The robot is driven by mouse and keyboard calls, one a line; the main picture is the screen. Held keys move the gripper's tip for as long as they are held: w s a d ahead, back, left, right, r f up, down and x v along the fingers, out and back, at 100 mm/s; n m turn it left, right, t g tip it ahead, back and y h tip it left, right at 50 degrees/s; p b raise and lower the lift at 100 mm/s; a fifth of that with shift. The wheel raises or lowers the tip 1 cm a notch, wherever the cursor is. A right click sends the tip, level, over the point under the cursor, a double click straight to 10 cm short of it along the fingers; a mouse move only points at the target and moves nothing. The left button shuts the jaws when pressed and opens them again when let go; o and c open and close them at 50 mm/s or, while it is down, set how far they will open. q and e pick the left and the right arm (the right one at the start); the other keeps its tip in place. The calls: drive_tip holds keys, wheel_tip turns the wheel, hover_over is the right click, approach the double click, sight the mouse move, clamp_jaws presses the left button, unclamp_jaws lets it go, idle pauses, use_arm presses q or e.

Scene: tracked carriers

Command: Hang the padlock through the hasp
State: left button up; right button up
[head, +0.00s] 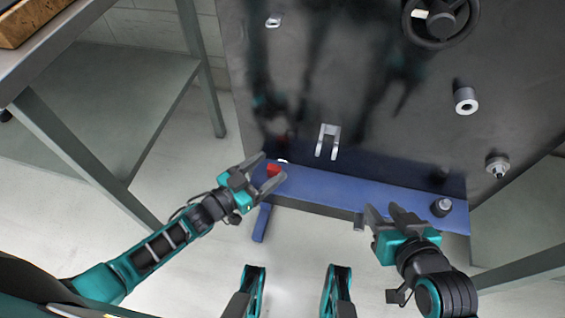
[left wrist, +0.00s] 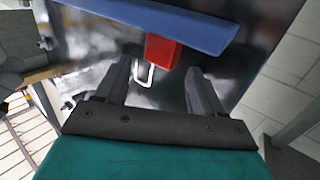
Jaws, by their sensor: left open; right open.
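The red padlock (head: 273,170) is at the left end of the blue ledge (head: 350,187). In the left wrist view the padlock's red body (left wrist: 163,52) and its pale shackle (left wrist: 145,80) show between the fingers, with gaps on both sides. My left gripper (head: 268,169) is open around the padlock and not closed on it. A pale forked bracket (head: 328,141) on the dark panel, above and right of the padlock, may be the hasp; I cannot tell for certain. My right gripper (head: 383,209) is open and empty in front of the ledge's right part.
The dark panel (head: 390,110) also carries a handwheel (head: 440,20), a pale ring (head: 466,101), a round knob (head: 497,165) and a small fitting (head: 273,20). A cylindrical peg (head: 442,206) stands at the ledge's right. A grey table (head: 120,95) stands at the left.

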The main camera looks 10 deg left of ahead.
use_arm(q)
drive_tip(key=shift+w+d, duration=0.25)
drive_tip(key=shift+w, duration=0.1)
drive_tip(key=c, duration=1.1)
